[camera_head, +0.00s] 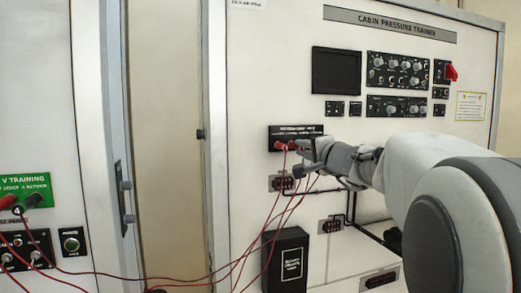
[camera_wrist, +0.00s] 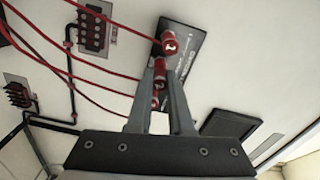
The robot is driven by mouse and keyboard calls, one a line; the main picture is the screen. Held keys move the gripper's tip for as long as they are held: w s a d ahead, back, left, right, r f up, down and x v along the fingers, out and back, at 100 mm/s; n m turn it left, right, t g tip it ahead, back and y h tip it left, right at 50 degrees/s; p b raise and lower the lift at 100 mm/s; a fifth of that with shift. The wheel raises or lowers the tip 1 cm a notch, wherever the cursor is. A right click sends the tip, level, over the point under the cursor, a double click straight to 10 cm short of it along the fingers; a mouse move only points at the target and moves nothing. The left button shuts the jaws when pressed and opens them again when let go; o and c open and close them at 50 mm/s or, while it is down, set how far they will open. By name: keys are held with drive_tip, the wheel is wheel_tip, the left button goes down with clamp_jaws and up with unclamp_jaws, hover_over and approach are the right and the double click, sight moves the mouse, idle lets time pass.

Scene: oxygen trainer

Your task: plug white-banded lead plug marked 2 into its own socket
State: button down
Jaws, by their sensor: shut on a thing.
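My gripper (camera_wrist: 160,82) is shut on a red lead plug (camera_wrist: 159,68), with a pale band near its top; its number cannot be read. In the head view my gripper (camera_head: 308,151) is at the black socket panel (camera_head: 296,130) on the cabin pressure trainer. The same panel shows in the wrist view (camera_wrist: 190,55). A second red plug (camera_wrist: 169,45) with a white mark sits at the panel just beyond my fingertips. Another red piece (camera_wrist: 155,98) shows between my fingers. The fingers and plugs hide the socket, so I cannot tell whether the held plug is seated.
Several red leads (camera_head: 250,248) hang from the panel and run left. Red connector blocks (camera_head: 281,183) are below it. A black box (camera_head: 286,260) stands lower down. At far left, a green panel (camera_head: 30,188) holds a red and a black plug.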

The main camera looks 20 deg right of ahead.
drive_tip(key=shift+w, duration=0.7)
drive_tip(key=c, duration=0.7)
unclamp_jaws()
drive_tip(key=shift+c, duration=0.2)
drive_tip(key=shift+s, duration=0.1)
